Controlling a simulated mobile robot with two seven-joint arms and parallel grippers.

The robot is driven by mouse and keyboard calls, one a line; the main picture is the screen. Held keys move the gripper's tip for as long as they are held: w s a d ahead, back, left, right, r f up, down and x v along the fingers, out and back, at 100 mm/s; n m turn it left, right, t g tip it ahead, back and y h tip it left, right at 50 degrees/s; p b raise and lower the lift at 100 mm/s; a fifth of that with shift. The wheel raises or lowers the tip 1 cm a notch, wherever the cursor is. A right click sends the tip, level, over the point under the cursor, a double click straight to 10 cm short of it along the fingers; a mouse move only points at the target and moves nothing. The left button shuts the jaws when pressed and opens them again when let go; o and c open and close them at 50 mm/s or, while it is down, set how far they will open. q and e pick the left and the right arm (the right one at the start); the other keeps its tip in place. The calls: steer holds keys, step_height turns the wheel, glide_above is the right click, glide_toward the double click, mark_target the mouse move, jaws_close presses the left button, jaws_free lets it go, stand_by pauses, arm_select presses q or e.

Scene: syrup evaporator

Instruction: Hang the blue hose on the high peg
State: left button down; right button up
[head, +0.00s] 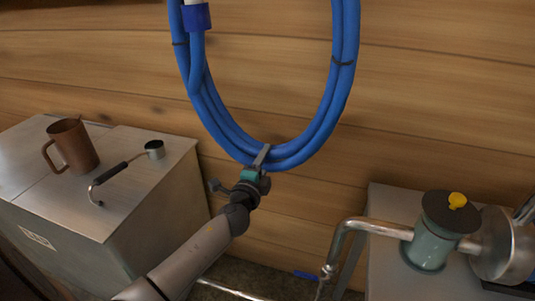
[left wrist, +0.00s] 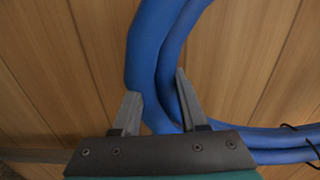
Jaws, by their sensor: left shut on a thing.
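The blue hose (head: 338,90) is a coil in front of the plank wall in the head view. Dark ties bind it at both sides, and a white end with a blue collar (head: 196,17) shows at upper left. The top of the coil is cut off by the frame. My left gripper (head: 262,157) is shut on the bottom of the coil. In the left wrist view the hose (left wrist: 152,50) passes between the two fingers of the left gripper (left wrist: 157,98). The high peg is not in view. My right gripper is not in view.
A metal cabinet (head: 150,215) at left bears a brown jug (head: 76,146) and a small ladle (head: 120,168). At lower right stand a bent metal pipe (head: 345,237) and a green canister (head: 430,245) with a yellow-knobbed lid. The plank wall (head: 450,90) is bare at right.

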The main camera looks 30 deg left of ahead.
arm_select(q)
steer(key=shift+r+v, duration=0.2)
steer(key=shift+v, duration=1.1)
steer(key=v, duration=1.1)
steer(key=shift+b, duration=0.4)
steer(key=shift+s+d, duration=0.1)
steer(key=shift+d, duration=0.05)
step_height(320, 180, up, 30)
steer(key=p, duration=2.9)
steer(key=shift+s, duration=0.35)
steer(key=shift+d, duration=0.1)
